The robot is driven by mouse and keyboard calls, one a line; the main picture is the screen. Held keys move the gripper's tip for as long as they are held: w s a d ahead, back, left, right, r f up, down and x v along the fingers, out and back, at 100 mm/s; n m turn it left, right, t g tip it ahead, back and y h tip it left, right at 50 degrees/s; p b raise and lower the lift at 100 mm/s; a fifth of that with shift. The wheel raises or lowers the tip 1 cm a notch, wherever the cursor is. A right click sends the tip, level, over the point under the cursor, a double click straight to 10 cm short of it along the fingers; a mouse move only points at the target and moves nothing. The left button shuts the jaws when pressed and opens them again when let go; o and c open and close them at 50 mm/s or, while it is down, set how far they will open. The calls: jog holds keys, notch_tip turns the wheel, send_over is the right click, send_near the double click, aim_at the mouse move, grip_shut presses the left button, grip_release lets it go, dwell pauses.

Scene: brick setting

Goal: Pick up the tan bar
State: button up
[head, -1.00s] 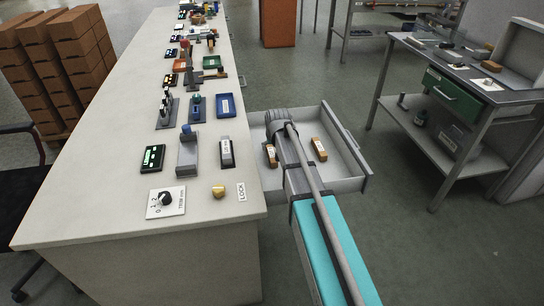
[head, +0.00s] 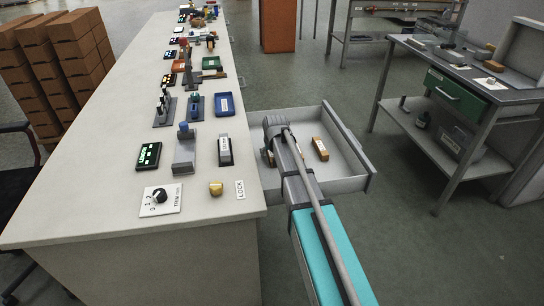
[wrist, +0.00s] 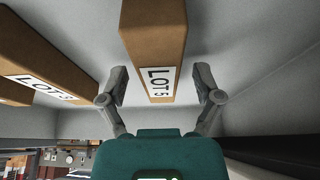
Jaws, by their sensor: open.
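One tan bar (head: 320,149) lies to the right of my arm in the head view. The other (head: 269,158) is mostly hidden behind my arm. In the wrist view, a tan bar (wrist: 153,32) marked "LOT 5" stands between the fingers of my gripper (wrist: 161,84), with a gap on each side. My gripper is open and does not hold it. A second labelled bar (wrist: 45,55) is at the left of the wrist view.
The long workbench (head: 110,215) to the left carries a dial plate (head: 161,200), a yellow piece (head: 216,188), a blue tray (head: 224,104) and several fixtures. A metal cart (head: 465,95) stands right, with open floor between.

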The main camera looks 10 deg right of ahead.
dwell(0.3)
grip_shut()
dwell(0.3)
jog(key=shift+r, duration=0.15)
notch_tip(320, 180, up, 3)
jog(key=p, duration=0.3)
jog(key=s+d+r+p, duration=0.9)
jog(key=d+p, duration=0.1)
jog(key=shift+d+r, duration=0.35)
jog(key=shift+d, duration=0.05)
dwell(0.6)
